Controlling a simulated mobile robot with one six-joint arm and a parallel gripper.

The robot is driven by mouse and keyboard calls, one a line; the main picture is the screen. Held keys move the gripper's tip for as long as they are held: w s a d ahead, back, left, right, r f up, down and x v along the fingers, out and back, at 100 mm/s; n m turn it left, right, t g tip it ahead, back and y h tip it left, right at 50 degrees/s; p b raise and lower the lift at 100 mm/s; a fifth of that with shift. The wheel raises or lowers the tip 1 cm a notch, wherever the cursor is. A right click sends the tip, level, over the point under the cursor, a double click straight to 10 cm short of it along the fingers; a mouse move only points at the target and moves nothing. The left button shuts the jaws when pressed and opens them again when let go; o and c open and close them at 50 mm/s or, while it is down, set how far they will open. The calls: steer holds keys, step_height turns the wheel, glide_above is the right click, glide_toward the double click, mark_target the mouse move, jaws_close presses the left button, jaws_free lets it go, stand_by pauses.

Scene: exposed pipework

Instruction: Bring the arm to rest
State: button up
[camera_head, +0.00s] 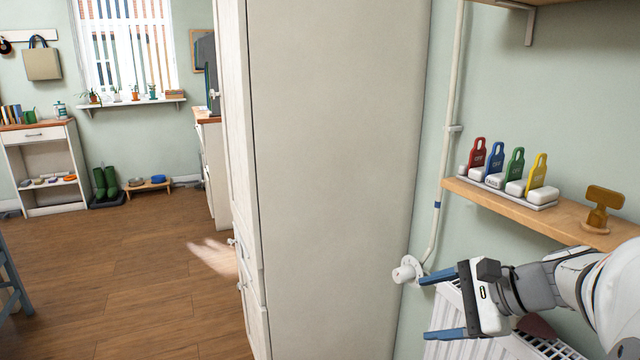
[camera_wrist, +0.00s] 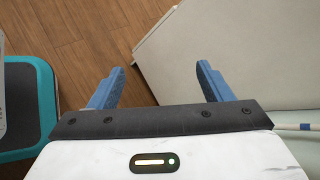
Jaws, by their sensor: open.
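My gripper (camera_head: 440,306) is at the lower right in the head view, with its two blue fingers spread apart and nothing between them. It points left, in front of the tall pale cabinet's right side. In the wrist view my gripper (camera_wrist: 158,84) also shows open and empty, with wooden floor and a pale cabinet panel beyond the fingers. My white and grey arm reaches in from the right edge of the head view. The upper finger appears close to a white pipe fitting (camera_head: 407,271); I cannot tell whether they touch.
A white pipe (camera_head: 452,130) runs down the wall beside the tall cabinet (camera_head: 335,170). A wooden shelf (camera_head: 560,219) with coloured tags stands above my arm, and a white radiator (camera_head: 470,345) below. A teal-edged dark object (camera_wrist: 25,105) is at left in the wrist view. Floor (camera_head: 130,270) lies open at left.

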steer(key=s+a+r+n+g+h+p, duration=0.2)
steer(key=s+r+n+h+p, duration=0.2)
steer(key=r+n+p, duration=0.3)
steer(key=s+a+r+n+g+h+p, duration=0.1)
steer(key=s+a+r+n+h+p, duration=0.2)
steer(key=s+r+n+p, duration=0.4)
steer(key=r+n+h+p, duration=0.1)
steer(key=n+p, duration=0.1)
steer(key=p, duration=0.6)
steer(key=shift+a+r+g+h, duration=0.15)
steer(key=shift+a+g+h, duration=0.1)
steer(key=shift+g+h, duration=0.15)
steer(key=shift+c, duration=0.4)
